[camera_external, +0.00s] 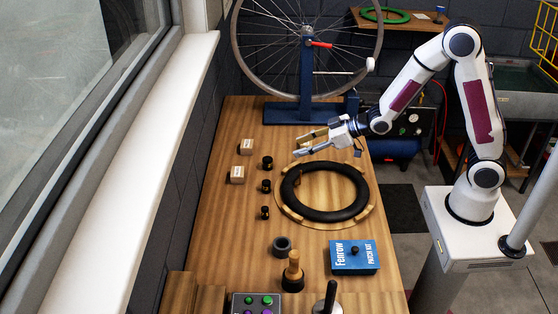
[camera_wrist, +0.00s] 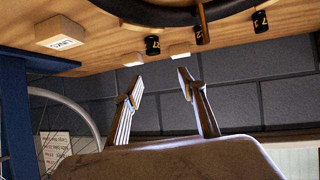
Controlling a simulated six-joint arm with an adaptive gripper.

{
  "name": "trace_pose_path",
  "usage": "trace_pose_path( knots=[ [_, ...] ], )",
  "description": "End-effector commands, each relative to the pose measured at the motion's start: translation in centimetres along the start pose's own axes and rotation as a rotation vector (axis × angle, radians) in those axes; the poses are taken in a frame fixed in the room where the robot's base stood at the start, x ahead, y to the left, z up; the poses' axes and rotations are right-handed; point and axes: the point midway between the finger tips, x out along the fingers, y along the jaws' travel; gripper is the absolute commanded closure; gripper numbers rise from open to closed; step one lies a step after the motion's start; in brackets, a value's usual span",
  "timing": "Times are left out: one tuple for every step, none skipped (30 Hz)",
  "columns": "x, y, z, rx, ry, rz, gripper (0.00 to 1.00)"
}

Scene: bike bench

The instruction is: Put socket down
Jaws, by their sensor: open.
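Three black sockets stand in a row on the wooden bench (camera_external: 235,262) in the outside view: a back one (camera_external: 267,162), a middle one (camera_external: 265,186) and a front one (camera_external: 264,212). In the wrist view, sockets with yellow numbers show at the top, one (camera_wrist: 152,45) near the fingers' line, another (camera_wrist: 200,33) and a third (camera_wrist: 260,21) further right. My gripper (camera_external: 303,144) is above the back part of the bench, right of the sockets. Its fingers also show in the wrist view (camera_wrist: 160,82), spread apart with nothing between them.
A black tyre ring (camera_external: 288,198) lies on a round wooden board. Labelled blocks (camera_external: 246,147) (camera_external: 237,175) stand left of the sockets. The wheel stand (camera_external: 300,112) rises behind my gripper. A blue patch kit box (camera_external: 354,261) is at front right.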

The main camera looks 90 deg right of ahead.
Motion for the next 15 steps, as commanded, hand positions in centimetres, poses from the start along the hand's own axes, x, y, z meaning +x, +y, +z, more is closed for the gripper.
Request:
trace_pose_path(
  knots=[
    [-0.9, -0.4, -0.6, -0.009, -0.009, 0.002, 0.59],
    [-1.3, -0.7, -0.8, -0.012, -0.018, 0.004, 0.59],
    [-1.9, -0.9, -1.1, -0.016, -0.030, 0.007, 0.59],
    [-2.4, -1.1, -1.2, -0.019, -0.039, 0.009, 0.59],
    [-2.9, -1.3, -1.4, -0.022, -0.047, 0.011, 0.59],
    [-3.5, -1.6, -1.6, -0.026, -0.059, 0.012, 0.59],
    [-4.0, -1.8, -1.8, -0.028, -0.068, 0.013, 0.59],
    [-4.5, -1.9, -1.9, -0.030, -0.077, 0.015, 0.59],
    [-5.2, -2.2, -2.0, -0.032, -0.089, 0.017, 0.59],
    [-5.7, -2.5, -2.1, -0.034, -0.098, 0.017, 0.59],
    [-6.2, -2.7, -2.2, -0.036, -0.107, 0.018, 0.59],
    [-6.9, -2.9, -2.2, -0.038, -0.119, 0.019, 0.59],
    [-7.5, -3.1, -2.3, -0.039, -0.127, 0.019, 0.59],
    [-8.0, -3.4, -2.4, -0.040, -0.136, 0.019, 0.59],
    [-8.8, -3.7, -2.4, -0.042, -0.148, 0.019, 0.59]
  ],
)
